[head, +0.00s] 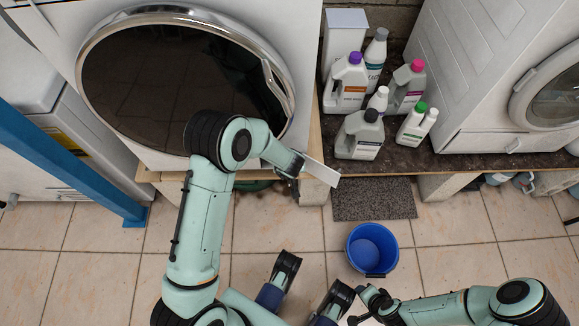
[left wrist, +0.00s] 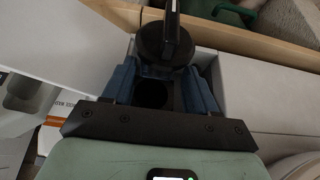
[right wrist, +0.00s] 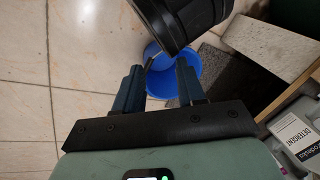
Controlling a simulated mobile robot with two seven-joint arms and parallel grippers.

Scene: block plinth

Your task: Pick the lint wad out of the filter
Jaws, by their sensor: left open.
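I cannot make out the lint wad in any view. A dark round piece with an upright bar (left wrist: 165,40), which may be the filter, shows between and just beyond my left fingers in the left wrist view. My left gripper (head: 291,165) is at the lower right front of the machine with the dark round door (head: 180,85), beside a white flap (head: 322,172). The flap also fills the left of the left wrist view (left wrist: 65,45). The left fingers (left wrist: 160,88) stand apart. My right gripper (head: 366,299) is low over the floor, its fingers (right wrist: 158,85) apart and empty.
A blue bucket (head: 372,248) stands on the floor by a dark mat (head: 373,198). Several detergent bottles (head: 360,135) stand on the dark plinth top right of the machine. Another white machine (head: 490,70) is at right.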

